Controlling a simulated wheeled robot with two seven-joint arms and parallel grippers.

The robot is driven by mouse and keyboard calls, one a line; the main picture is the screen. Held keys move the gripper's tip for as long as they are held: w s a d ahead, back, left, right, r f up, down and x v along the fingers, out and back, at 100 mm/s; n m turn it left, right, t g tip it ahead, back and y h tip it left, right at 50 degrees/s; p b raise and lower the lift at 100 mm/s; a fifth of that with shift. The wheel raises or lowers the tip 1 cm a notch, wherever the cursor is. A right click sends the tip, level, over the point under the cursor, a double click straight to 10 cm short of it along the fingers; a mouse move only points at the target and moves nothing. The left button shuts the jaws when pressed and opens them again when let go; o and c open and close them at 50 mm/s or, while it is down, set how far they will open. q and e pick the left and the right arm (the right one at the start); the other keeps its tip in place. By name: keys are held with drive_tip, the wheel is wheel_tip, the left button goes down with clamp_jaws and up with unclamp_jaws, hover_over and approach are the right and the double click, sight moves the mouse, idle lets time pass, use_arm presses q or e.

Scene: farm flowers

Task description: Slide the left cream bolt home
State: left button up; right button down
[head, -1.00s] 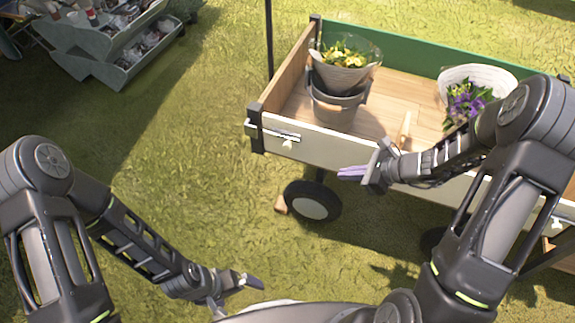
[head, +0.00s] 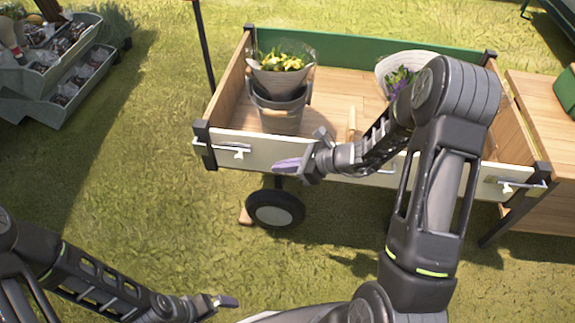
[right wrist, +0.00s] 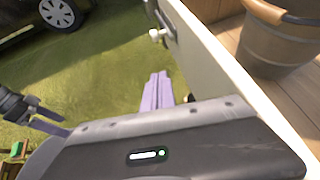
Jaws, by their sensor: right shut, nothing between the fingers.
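The left cream bolt (head: 238,152) is a small cream knob on a metal rod, mounted on the left end of the wagon's cream front board (head: 345,167). In the right wrist view the bolt (right wrist: 157,34) shows at the top, beyond my fingertips. My right gripper (head: 288,165) is shut and empty in front of the board, a little right of the bolt and apart from it. Its purple fingers (right wrist: 157,92) point toward the bolt side. My left gripper (head: 228,301) hangs low over the grass; its finger gap is unclear.
A second cream bolt (head: 507,188) is on the board's right end. The wagon holds a bucket (head: 279,112) with yellow flowers and a wrapped purple bouquet (head: 400,75). A wheel (head: 275,210) is below. A wooden table (head: 540,100) stands right, grey trays (head: 60,85) upper left. Grass at left is free.

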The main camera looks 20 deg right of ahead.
sight(240, 160)
drive_tip(key=w+a+f, duration=0.1)
drive_tip(key=w+a, duration=0.4)
drive_tip(key=a, duration=0.1)
drive_tip(key=shift+w+a+f, duration=0.2)
drive_tip(key=shift+w, duration=0.2)
drive_tip(key=shift+a, duration=0.1)
drive_tip(key=w+a+b, duration=0.1)
drive_tip(key=w+a, duration=0.1)
drive_tip(key=shift+a+f+b, duration=0.1)
drive_tip(key=shift+a+b, duration=0.3)
drive_tip(key=shift+a, duration=0.2)
drive_tip(key=shift+r, duration=0.2)
drive_tip(key=shift+f, duration=0.1)
